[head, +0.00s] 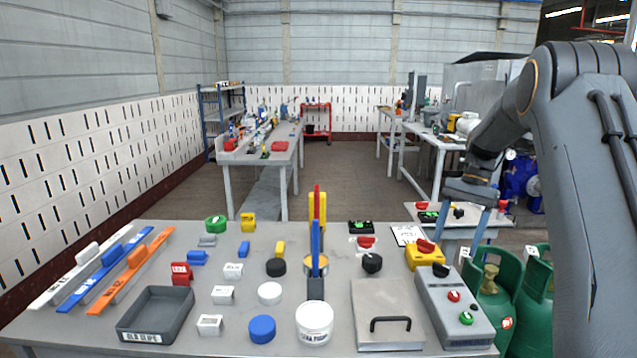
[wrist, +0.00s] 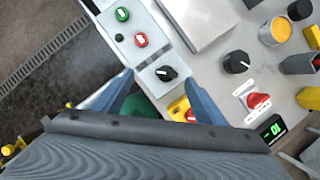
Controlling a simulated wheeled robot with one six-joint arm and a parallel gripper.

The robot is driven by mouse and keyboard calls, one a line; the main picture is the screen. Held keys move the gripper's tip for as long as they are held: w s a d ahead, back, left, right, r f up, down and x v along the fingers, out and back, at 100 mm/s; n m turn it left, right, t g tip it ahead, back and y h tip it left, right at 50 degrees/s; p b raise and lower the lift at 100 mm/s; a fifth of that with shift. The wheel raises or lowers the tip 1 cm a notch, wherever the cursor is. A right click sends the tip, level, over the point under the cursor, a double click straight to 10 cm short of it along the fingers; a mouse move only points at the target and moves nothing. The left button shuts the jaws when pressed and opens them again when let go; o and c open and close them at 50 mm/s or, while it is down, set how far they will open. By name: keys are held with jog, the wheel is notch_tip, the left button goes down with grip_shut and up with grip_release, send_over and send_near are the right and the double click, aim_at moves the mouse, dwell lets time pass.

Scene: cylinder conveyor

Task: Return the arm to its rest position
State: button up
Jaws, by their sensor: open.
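My gripper (head: 475,222) is at the right in the head view, with its two blue-grey fingers pointing down beyond the right edge of the near table. In the wrist view, the two fingers (wrist: 158,95) stand wide apart with nothing between them. My gripper is open and empty. My arm reaches in from the right edge of the head view and bends down to the gripper. Below the fingers in the wrist view is a grey control box (wrist: 150,40) with green and red buttons and a black knob (wrist: 166,73).
The near table (head: 200,250) holds a dark tray (head: 158,314), colored blocks, cylinders, a hinged-handle plate (head: 386,305) and the control box (head: 455,310). Green gas cylinders (head: 500,290) stand at its right. A small side table (head: 460,222) is behind. The floor behind is clear.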

jog(key=s+a+f+n+t+h, duration=0.1)
jog(key=s+a+n, duration=0.3)
jog(key=s+a, duration=0.4)
jog(key=s+a+f+n+t+h, duration=0.2)
jog(key=s+a+n, duration=0.3)
jog(key=s, duration=1.7)
jog(key=a+f, duration=0.1)
jog(key=a, duration=0.2)
jog(key=shift+s+f+t, duration=0.2)
jog(key=shift+f+t, duration=0.1)
jog(key=shift+f, duration=0.05)
